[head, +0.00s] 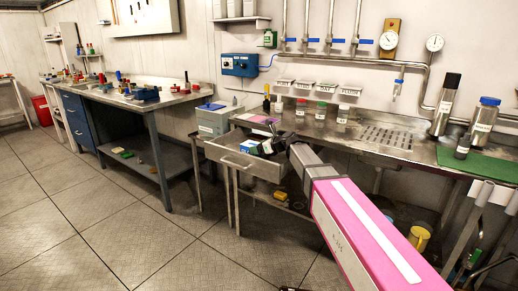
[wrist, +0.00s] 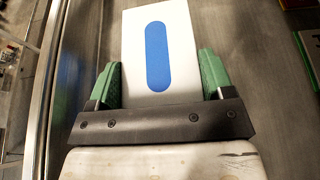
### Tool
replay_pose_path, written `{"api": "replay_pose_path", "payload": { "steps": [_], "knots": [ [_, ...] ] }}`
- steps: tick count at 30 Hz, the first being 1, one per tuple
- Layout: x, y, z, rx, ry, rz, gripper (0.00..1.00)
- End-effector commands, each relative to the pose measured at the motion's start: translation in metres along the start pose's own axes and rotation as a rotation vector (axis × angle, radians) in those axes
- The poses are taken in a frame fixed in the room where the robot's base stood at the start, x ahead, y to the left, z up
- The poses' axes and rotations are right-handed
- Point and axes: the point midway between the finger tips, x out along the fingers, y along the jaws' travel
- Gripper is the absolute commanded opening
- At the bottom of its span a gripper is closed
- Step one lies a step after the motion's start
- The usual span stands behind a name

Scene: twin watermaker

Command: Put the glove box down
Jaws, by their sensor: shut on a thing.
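The glove box (wrist: 172,85) is white with a blue oval on its face, and in the wrist view it sits between the two green fingers. My gripper (wrist: 160,82) is shut on it. In the head view my gripper (head: 262,148) is at the open metal drawer (head: 236,163) under the steel bench. A small blue and white part of the glove box (head: 248,145) shows there, at the drawer's opening. My arm hides part of the drawer. I cannot tell whether the box touches the drawer's floor.
The steel bench (head: 365,137) carries several capped jars (head: 321,111) and a pink sheet (head: 259,118). A grey box (head: 214,122) stands left of the drawer. A green item (wrist: 310,50) shows at the wrist view's right edge. The floor (head: 120,215) at left is clear.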

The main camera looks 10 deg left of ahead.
Motion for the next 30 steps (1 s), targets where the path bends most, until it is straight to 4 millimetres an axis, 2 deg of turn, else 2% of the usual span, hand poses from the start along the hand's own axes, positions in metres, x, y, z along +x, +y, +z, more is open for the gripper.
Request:
{"api": "replay_pose_path", "payload": {
  "steps": [8, 9, 11, 12, 21, 26, 30],
  "knots": [
    [0.001, 0.0, -0.001, 0.001, 0.0, 0.0, 0.46],
    [0.001, 0.0, -0.002, 0.0, 0.0, 0.0, 0.78],
    [0.001, 0.0, -0.002, 0.0, 0.0, 0.0, 0.97],
    [0.001, 0.0, -0.002, 0.0, 0.0, 0.0, 1.0],
    [-0.003, 0.0, 0.001, 0.0, 0.0, -0.001, 1.0],
    [-0.027, 0.001, 0.0, 0.001, 0.0, -0.003, 1.0],
    [-0.056, 0.001, 0.0, 0.0, 0.0, -0.003, 1.0]
  ]
}}
